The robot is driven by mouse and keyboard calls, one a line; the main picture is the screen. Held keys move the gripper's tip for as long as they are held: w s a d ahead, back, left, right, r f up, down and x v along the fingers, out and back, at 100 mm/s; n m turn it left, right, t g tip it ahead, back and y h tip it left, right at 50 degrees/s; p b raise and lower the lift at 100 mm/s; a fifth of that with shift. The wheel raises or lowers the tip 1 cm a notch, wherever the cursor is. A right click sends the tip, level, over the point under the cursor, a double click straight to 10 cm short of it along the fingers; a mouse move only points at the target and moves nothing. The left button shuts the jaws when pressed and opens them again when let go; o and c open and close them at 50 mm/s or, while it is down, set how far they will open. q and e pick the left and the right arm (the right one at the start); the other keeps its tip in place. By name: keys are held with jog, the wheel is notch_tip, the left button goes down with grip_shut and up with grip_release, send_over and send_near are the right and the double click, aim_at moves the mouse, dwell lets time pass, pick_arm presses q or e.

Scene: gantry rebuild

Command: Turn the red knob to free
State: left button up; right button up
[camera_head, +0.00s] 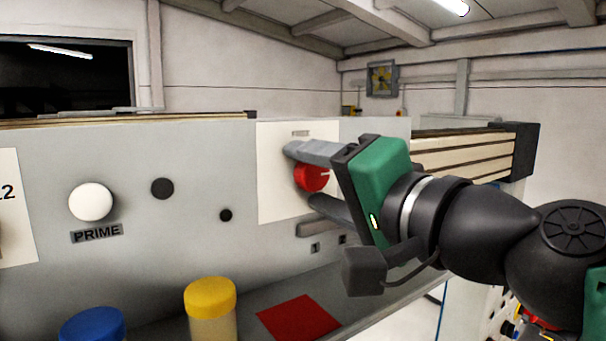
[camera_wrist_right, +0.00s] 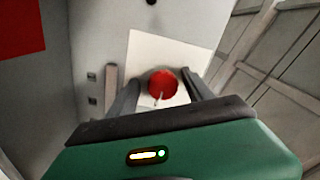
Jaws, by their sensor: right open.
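The red knob (camera_head: 312,178) sits on a white plate (camera_head: 275,190) on the grey panel, under a small label (camera_head: 301,133) too small to read surely. In the right wrist view the round red knob (camera_wrist_right: 162,84) shows a pale pointer line at its edge. My right gripper (camera_head: 298,175) reaches in from the right, its fingers above and below the knob in the head view. In the wrist view its fingers (camera_wrist_right: 162,90) stand on either side of the knob, open, with gaps showing. My left gripper is not in view.
Left on the panel are a white PRIME knob (camera_head: 91,201) and dark round holes (camera_head: 162,188). Below, a yellow-capped jar (camera_head: 210,300), a blue cap (camera_head: 93,325) and a red square (camera_head: 299,317) lie along the ledge. A grey bar (camera_head: 313,228) protrudes below the plate.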

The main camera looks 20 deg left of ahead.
jog(key=shift+s+d+r, duration=0.15)
jog(key=shift+d+r, duration=0.05)
jog(key=shift+d, duration=0.05)
jog(key=shift+s+d, duration=0.1)
jog(key=shift+d, duration=0.5)
jog(key=c, duration=0.4)
jog(key=shift+d, duration=0.1)
jog(key=c, duration=0.5)
jog(key=shift+s, duration=0.1)
grip_shut()
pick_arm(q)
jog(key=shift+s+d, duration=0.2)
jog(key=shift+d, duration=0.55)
pick_arm(e)
jog(key=shift+a+f, duration=0.15)
jog(key=shift+a, duration=0.05)
